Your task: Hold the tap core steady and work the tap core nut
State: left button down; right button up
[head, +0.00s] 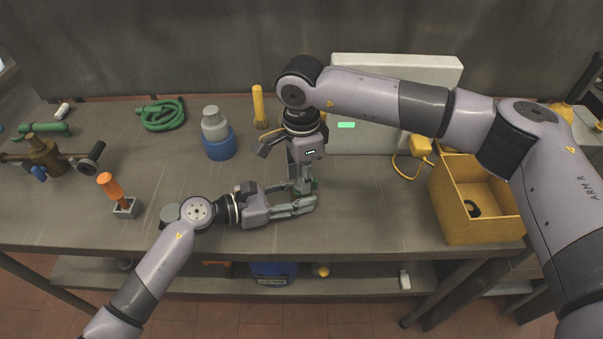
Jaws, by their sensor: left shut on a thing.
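My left gripper (305,204) comes in from the left, low over the bench, and is shut on a small part that I take to be the tap core. My fingers hide most of it. My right gripper (302,188) points straight down from above, its fingertips right at the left gripper's fingertips. Whether its fingers are closed on the nut cannot be seen. A small green patch (314,184) shows beside the fingertips; what it belongs to is unclear. The tap core nut cannot be made out.
A yellow open box (447,205) with a dark ring inside stands at right. A pale grey case (365,140) stands behind my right arm. A blue and grey bottle (219,142), green hose (163,115), orange-handled tool (112,187) and brass valve assembly (42,153) stand left. The front bench is clear.

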pick_arm(q)
jog(key=shift+f, duration=0.2)
pick_arm(e)
jog(key=shift+o, duration=0.6)
jog(key=shift+r, duration=0.1)
jog(key=shift+w+r, duration=0.1)
jog(key=shift+r, duration=0.3)
notch_tip(320, 180, up, 11)
pick_arm(q)
jog(key=c, duration=1.4)
grip_release()
jog(key=o, duration=0.4)
jog(key=shift+r, duration=0.15)
jog(key=shift+o, duration=0.2)
